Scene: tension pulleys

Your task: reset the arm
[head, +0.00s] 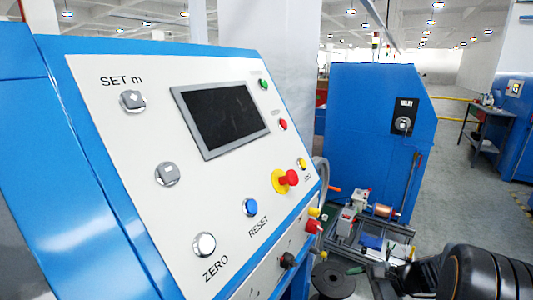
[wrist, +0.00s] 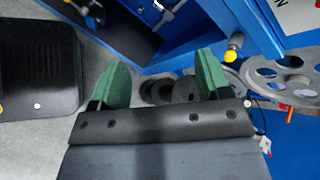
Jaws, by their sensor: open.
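My gripper (wrist: 161,76) shows in the wrist view with its two green fingers spread wide apart. Nothing is held between them. Several dark round spools (wrist: 172,91) show in the gap beyond the fingers, and I cannot tell how far off they are. In the head view, black links of my arm (head: 488,272) fill the lower right corner, to the right of the blue and white control panel (head: 130,165). The fingers cannot be made out clearly there.
A blue cabinet (head: 365,135) stands behind the panel. A small machine with a copper spool (head: 381,211) sits near the floor, and a dark reel (head: 333,280) stands in front of it. A grey spoked wheel (wrist: 285,80) is right of the fingers. Open floor (head: 480,210) lies at right.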

